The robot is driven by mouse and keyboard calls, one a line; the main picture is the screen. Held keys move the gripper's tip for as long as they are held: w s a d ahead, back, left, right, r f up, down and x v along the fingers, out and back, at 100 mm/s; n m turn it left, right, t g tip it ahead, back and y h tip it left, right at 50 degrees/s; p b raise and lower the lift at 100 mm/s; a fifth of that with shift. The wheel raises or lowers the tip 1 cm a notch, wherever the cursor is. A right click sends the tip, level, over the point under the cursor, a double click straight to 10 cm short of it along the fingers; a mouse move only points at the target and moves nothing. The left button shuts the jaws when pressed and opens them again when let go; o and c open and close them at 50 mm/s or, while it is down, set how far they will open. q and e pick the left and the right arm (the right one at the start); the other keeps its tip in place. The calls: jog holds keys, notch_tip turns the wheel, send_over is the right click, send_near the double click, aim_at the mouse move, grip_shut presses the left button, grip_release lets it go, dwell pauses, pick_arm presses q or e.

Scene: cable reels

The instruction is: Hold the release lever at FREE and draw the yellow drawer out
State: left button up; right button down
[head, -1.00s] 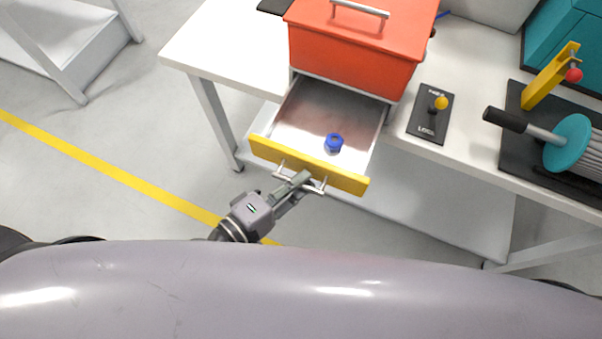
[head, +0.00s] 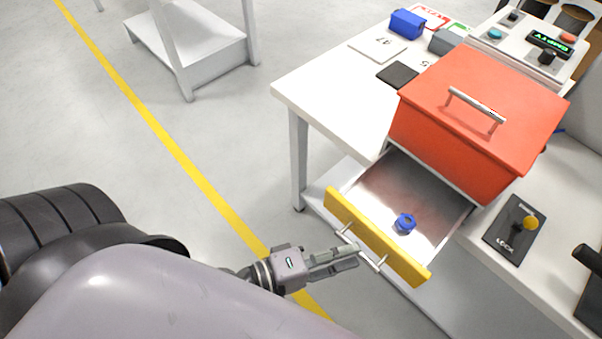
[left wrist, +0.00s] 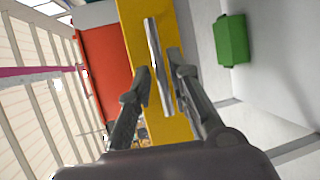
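The yellow-fronted drawer (head: 408,268) stands well out of the red cabinet (head: 455,135), with a blue ring-like part (head: 404,223) inside. My left gripper (head: 352,257) is at the drawer's metal bar handle (head: 377,264). In the left wrist view the handle (left wrist: 154,50) runs between the two fingers (left wrist: 160,72), which stand apart with a gap showing beside the bar.
The white table (head: 330,90) carries a blue box (head: 407,24), a dark square (head: 398,75) and a control panel (head: 530,45) behind the cabinet. A green block (left wrist: 231,40) shows in the left wrist view. The floor left of the drawer is clear.

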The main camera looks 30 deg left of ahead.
pick_arm(q)
jog(key=v, duration=0.9)
jog(key=shift+f, duration=0.1)
dwell(0.3)
